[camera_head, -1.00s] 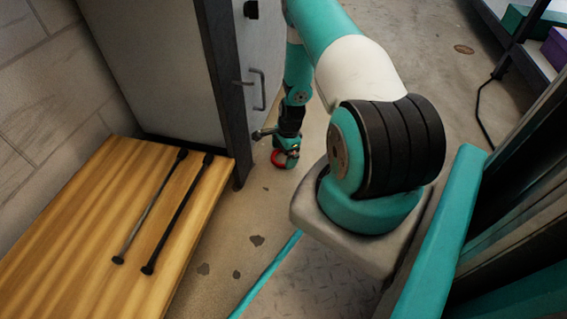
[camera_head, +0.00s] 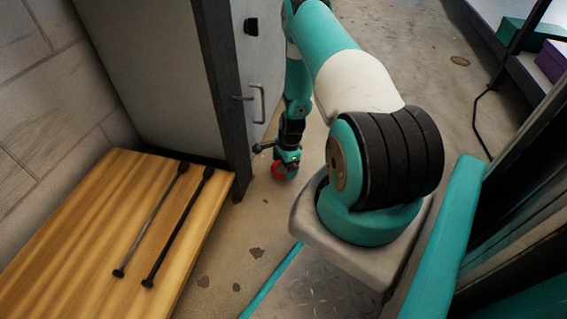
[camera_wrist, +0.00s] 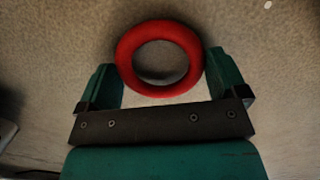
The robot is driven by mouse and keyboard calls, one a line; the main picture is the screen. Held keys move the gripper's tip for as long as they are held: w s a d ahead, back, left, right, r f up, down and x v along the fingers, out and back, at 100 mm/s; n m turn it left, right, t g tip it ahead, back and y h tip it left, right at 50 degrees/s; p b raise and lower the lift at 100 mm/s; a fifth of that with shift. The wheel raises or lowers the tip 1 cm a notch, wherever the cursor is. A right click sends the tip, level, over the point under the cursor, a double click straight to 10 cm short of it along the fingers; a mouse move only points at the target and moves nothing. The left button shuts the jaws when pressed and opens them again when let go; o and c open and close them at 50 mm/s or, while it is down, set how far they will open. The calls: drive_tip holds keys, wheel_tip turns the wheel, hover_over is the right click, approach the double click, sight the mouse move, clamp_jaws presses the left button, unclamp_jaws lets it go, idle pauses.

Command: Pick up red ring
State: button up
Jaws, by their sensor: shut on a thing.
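The red ring (camera_wrist: 126,72) is between the two green fingers of my gripper (camera_wrist: 160,68) in the wrist view, with a finger against each side. My gripper is shut on it. The ring's hole faces the camera, and speckled floor shows around it. In the head view, my gripper (camera_head: 285,170) is low beside the grey cabinet, with the red ring (camera_head: 277,170) partly hidden by it. I cannot tell from these frames how far the ring is above the floor.
The grey cabinet (camera_head: 150,75) with a handle (camera_head: 258,103) stands left of my arm. A wooden bench (camera_head: 85,230) at the lower left carries two dark rods (camera_head: 150,220). Green and purple boxes (camera_head: 553,60) sit on a shelf at the upper right. Some concrete floor (camera_head: 245,225) is clear.

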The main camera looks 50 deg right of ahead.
wheel_tip(320, 180, up, 7)
drive_tip(key=p, duration=0.5)
drive_tip(key=s+d+p, duration=0.2)
drive_tip(key=s, duration=0.4)
drive_tip(key=s+d+p, duration=0.2)
drive_tip(key=s+d, duration=0.1)
drive_tip(key=s, duration=0.3)
drive_tip(key=s+d+p, duration=0.2)
drive_tip(key=s+p, duration=0.1)
drive_tip(key=s, duration=0.3)
drive_tip(key=shift+s+d+f, duration=0.1)
drive_tip(key=shift+d+f, duration=0.15)
drive_tip(key=shift+f, duration=0.15)
